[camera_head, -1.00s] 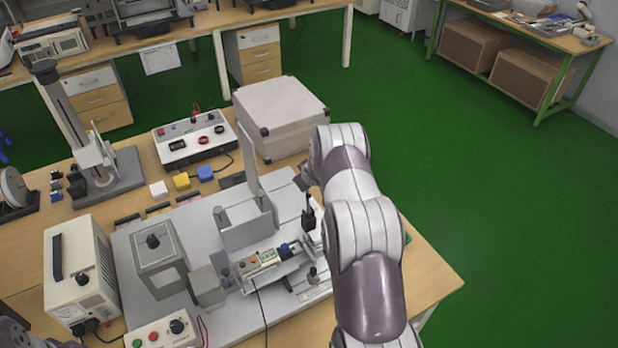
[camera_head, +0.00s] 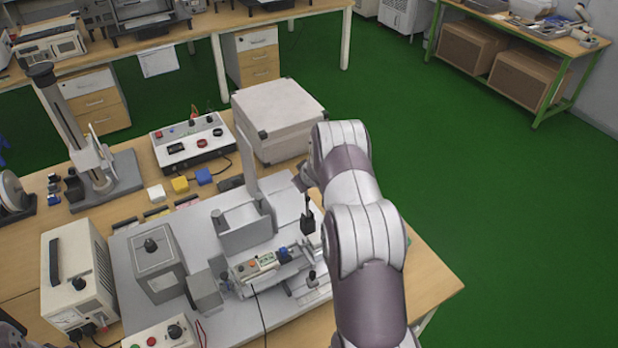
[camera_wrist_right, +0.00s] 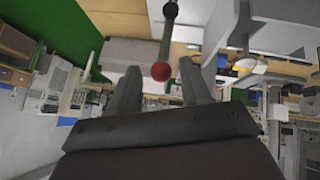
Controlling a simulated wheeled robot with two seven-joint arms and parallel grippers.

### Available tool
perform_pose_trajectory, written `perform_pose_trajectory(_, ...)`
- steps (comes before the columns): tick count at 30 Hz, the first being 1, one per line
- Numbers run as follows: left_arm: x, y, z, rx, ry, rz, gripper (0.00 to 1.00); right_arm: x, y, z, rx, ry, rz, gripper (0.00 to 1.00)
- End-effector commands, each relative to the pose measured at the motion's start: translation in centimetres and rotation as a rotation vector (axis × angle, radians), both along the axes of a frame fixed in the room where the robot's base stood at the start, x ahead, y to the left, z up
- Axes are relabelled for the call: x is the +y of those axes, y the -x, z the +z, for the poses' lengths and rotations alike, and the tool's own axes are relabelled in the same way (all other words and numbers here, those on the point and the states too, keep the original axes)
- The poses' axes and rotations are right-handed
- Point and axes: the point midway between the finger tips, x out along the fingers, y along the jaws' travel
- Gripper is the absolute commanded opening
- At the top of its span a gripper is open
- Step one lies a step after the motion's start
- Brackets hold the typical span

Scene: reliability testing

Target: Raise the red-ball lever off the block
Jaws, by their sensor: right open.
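A red ball (camera_wrist_right: 161,71) shows in the right wrist view, on the end of a grey lever rod (camera_wrist_right: 168,35) that comes in from the top. My right gripper (camera_wrist_right: 160,67) is open, with one finger on each side of the ball in the picture. I see no contact, and I cannot tell how deep the ball sits between the fingers. In the head view my right arm covers most of the gripper, and I cannot make out the red ball. The test fixture (camera_head: 215,300) lies on the bench beside the arm.
A large grey box (camera_head: 280,115) stands on the bench behind the fixture. A control box (camera_head: 190,148) with knobs and a power unit (camera_head: 78,270) stand further left. An upright grey plate (camera_head: 247,170) rises near my right arm. Green floor on the right is clear.

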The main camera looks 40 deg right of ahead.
Motion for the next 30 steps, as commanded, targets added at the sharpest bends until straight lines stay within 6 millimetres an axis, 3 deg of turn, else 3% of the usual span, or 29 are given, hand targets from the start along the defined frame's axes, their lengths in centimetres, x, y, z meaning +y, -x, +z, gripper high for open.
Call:
perform_pose_trajectory(4, 0.0, 0.0, -1.5, 0.001, 0.0, 0.0, 0.0, 0.7, 1.9, 2.2, -0.002, 0.002, -0.001, 0.48)
perform_pose_trajectory(9, 0.0, 0.0, -1.8, 0.0, 0.0, 0.0, 0.0, 1.6, 4.3, 5.8, -0.002, 0.001, 0.001, 0.48)
perform_pose_trajectory(13, 0.0, 0.0, -1.7, 0.0, 0.0, 0.0, 0.0, 2.1, 5.5, 7.5, 0.0, 0.001, 0.002, 0.48)
perform_pose_trajectory(30, 0.0, 0.0, -1.7, 0.0, 0.0, 0.0, 0.0, 2.4, 6.1, 8.3, 0.001, 0.0, 0.002, 0.48)
